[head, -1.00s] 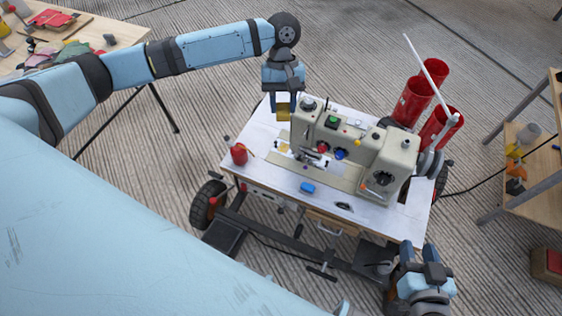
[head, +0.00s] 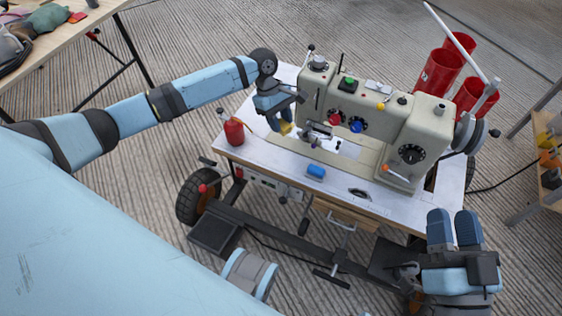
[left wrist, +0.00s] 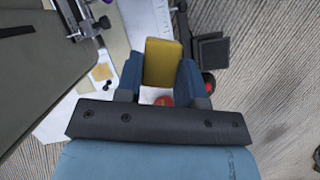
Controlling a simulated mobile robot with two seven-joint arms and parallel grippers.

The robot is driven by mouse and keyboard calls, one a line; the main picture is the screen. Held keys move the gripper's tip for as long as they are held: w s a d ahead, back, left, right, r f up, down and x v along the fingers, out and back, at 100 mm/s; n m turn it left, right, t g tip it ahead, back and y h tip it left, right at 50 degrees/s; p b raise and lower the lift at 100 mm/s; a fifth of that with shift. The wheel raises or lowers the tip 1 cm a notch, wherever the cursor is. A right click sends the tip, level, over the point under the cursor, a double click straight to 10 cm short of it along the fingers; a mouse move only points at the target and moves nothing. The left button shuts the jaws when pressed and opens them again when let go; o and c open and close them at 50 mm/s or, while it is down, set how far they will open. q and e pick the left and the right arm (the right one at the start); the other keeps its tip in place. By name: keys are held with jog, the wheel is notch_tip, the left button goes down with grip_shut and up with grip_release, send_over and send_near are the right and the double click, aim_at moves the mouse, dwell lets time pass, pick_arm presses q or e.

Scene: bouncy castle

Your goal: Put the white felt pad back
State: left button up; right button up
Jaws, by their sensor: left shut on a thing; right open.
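My left gripper (head: 281,124) is shut on a yellow block (head: 286,128), over the white table by the left end of the sewing machine (head: 375,115). The block also shows between the blue fingers in the left wrist view (left wrist: 163,62). A small whitish patch (head: 347,149) lies on the machine bed under the head; I cannot tell whether it is the white felt pad. No other felt pad can be made out. My right gripper (head: 455,228) is open and empty at the lower right, in front of the table.
A red can (head: 234,131) stands at the table's left corner. Red cylinders (head: 437,73) stand behind the machine. A wooden shelf is at the right, a workbench (head: 75,35) at upper left.

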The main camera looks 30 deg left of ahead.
pick_arm(q)
jog(key=b, duration=0.5)
send_over(283, 164)
jog(key=a, duration=0.1)
jog(key=f, duration=1.3)
jog(key=shift+w+a, duration=0.1)
jog(key=shift+w, duration=0.1)
notch_tip(283, 164, down, 4)
jog(key=shift+r+b, duration=0.1)
jog(key=shift+b, duration=0.9)
pick_arm(e)
notch_tip(283, 164, down, 10)
jog(key=n+g, duration=0.1)
jog(key=g, duration=0.3)
jog(key=shift+w+a, duration=0.3)
jog(key=shift+w, duration=0.05)
pick_arm(q)
jog(key=o, duration=0.8)
jog(key=shift+o, duration=0.2)
pick_arm(e)
jog(key=shift+s, duration=0.1)
